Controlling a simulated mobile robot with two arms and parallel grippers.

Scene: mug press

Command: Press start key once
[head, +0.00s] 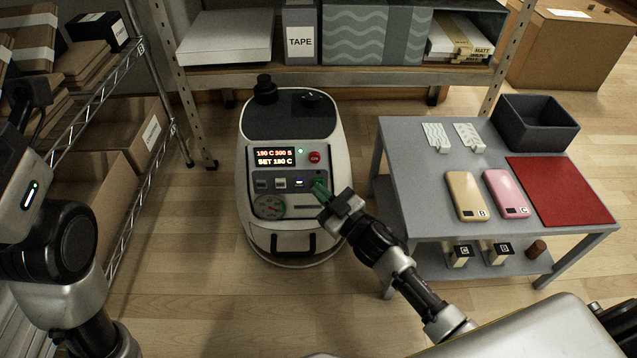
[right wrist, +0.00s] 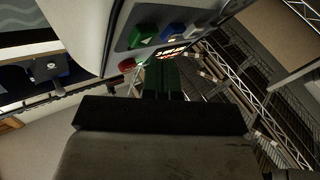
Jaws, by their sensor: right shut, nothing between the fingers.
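The mug press (head: 292,130) is a white rounded machine on the floor, with a grey front panel. Its lit display (head: 274,157) reads "190 C 300 S" and "SET 180 C". A red round button (head: 315,157) sits right of the display. In the right wrist view, the green start key (right wrist: 143,37) has a white triangle and stands in a row with other keys. My right gripper (head: 321,190) has green fingertips, shut and empty, at the right end of the key row, hiding the green key in the head view. I cannot tell whether they touch it. My left gripper is out of view.
A grey table (head: 410,180) at the right holds a yellow phone-like item (head: 466,195), a pink one (head: 506,194), a red mat (head: 575,190) and a dark bin (head: 535,122). Shelving with boxes stands at the left and behind. The floor in front of the press is clear.

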